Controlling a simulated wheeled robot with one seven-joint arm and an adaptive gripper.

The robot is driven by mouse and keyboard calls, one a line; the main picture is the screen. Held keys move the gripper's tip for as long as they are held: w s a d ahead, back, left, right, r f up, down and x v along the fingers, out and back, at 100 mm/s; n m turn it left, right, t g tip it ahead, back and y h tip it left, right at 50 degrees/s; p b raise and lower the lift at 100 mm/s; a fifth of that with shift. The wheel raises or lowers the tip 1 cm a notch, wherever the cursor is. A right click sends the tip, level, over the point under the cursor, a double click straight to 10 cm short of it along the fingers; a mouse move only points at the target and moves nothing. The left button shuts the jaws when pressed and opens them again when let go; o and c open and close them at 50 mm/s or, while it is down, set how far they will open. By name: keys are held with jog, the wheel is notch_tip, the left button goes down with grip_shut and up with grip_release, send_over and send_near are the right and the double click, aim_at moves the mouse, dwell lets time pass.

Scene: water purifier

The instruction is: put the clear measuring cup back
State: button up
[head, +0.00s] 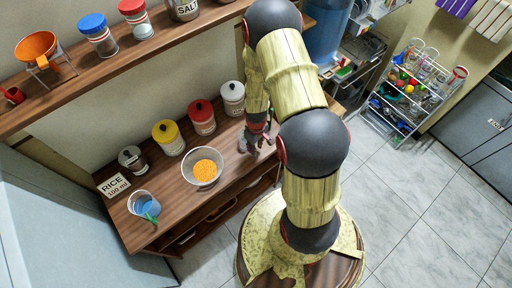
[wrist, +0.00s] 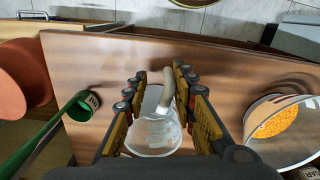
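The clear measuring cup (wrist: 153,134) shows in the wrist view between the two fingers of my gripper (wrist: 160,80). Its pale handle (wrist: 168,90) points toward the fingertips, with a visible gap to the left finger. The right finger is close to the handle; I cannot tell whether it touches. My gripper looks open. In the head view my gripper (head: 255,140) is low over the wooden counter, right of the bowl. The cup is mostly hidden there by the gripper and arm.
A bowl of orange grains (head: 202,172) stands left of my gripper. Lidded canisters (head: 201,117) line the wall. A blue-tinted jug (head: 144,205) and a rice card (head: 114,185) are at the left end. A shelf (head: 110,66) runs above.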

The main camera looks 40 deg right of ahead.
jog(key=shift+r, duration=0.1)
jog(key=a+r+t, duration=0.1)
jog(key=a+r, duration=0.2)
jog(key=r, duration=1.4)
jog(key=a+r+t, duration=0.2)
jog(key=a+r, duration=0.2)
jog(key=r, duration=1.2)
jog(key=s+a+r+m+t, duration=0.1)
jog(key=s+a+r, duration=0.2)
jog(key=s+r, duration=0.3)
jog(key=s+a+r+m+t, duration=0.1)
jog(key=s+a+r, duration=0.3)
jog(key=s+r, duration=0.3)
notch_tip(320, 180, up, 4)
jog(key=shift+a+f+t, duration=0.25)
jog(key=shift+a+t, duration=0.05)
jog(key=shift+w, duration=0.1)
